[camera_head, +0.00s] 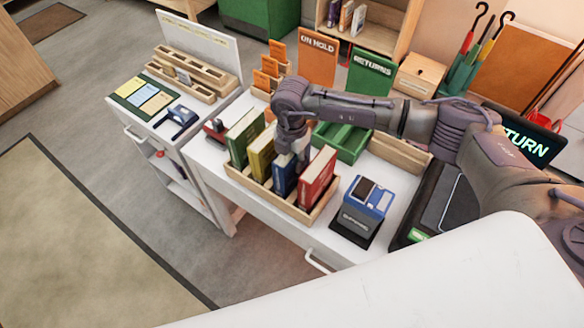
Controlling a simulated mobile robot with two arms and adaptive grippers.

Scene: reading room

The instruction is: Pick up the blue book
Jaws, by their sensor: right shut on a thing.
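The blue book (284,177) stands upright in a wooden tray (250,184) on the white desk, between a yellow book (260,153) and a red book (317,176). A green book (243,136) stands at the tray's left end. My right arm reaches in from the right, and my right gripper (297,157) points down over the blue book, shut on its top. The gripper covers part of the blue book's upper edge. The book's lower part is still inside the tray. My left gripper is not in view.
A blue item on a black stand (360,210) is right of the tray. Behind are a green bin (347,142), an orange "ON HOLD" sign (317,57) and a green "RETURNS" sign (371,72). A side cart (165,120) stands left. A white surface fills the bottom right.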

